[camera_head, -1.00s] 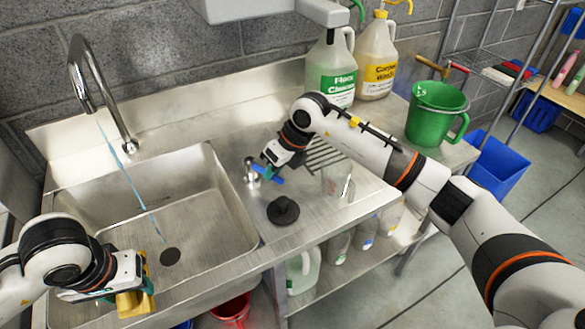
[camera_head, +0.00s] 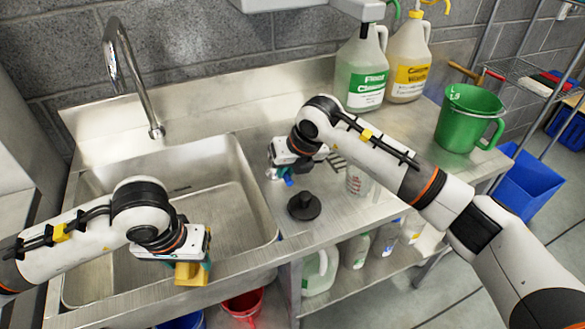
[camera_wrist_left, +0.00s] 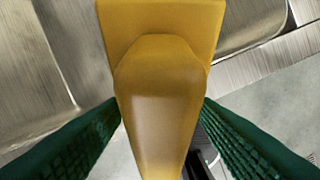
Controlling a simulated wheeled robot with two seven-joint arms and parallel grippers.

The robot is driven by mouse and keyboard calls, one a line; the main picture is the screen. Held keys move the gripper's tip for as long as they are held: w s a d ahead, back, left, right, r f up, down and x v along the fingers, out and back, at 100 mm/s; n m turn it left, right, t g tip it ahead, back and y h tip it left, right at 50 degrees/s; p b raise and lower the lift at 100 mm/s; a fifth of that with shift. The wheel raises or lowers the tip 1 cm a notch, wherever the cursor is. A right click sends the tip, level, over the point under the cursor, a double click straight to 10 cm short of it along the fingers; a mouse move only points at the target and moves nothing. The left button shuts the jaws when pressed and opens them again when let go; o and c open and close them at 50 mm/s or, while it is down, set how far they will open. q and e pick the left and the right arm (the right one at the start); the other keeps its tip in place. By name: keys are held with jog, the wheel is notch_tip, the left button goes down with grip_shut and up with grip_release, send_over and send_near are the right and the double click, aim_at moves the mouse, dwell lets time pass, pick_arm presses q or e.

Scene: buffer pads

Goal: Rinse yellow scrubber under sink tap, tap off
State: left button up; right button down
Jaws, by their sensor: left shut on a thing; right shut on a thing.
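The yellow scrubber (camera_head: 190,274) is held in my left gripper (camera_head: 203,266) over the front edge of the sink (camera_head: 238,200). In the left wrist view, the scrubber (camera_wrist_left: 160,80) fills the middle between the green finger pads. The curved metal tap (camera_head: 143,98) stands at the back of the sink, and no water stream shows from it. My right gripper (camera_head: 283,176) is shut at the blue tap handle (camera_head: 288,181) to the right of the basin. The gripper and wrist hide most of the handle and its base.
A red bucket (camera_head: 244,305) sits below the counter.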

jog(key=shift+r, duration=0.1)
jog(key=c, duration=1.4)
grip_release()
pick_arm(q)
jog(key=shift+r, duration=0.1)
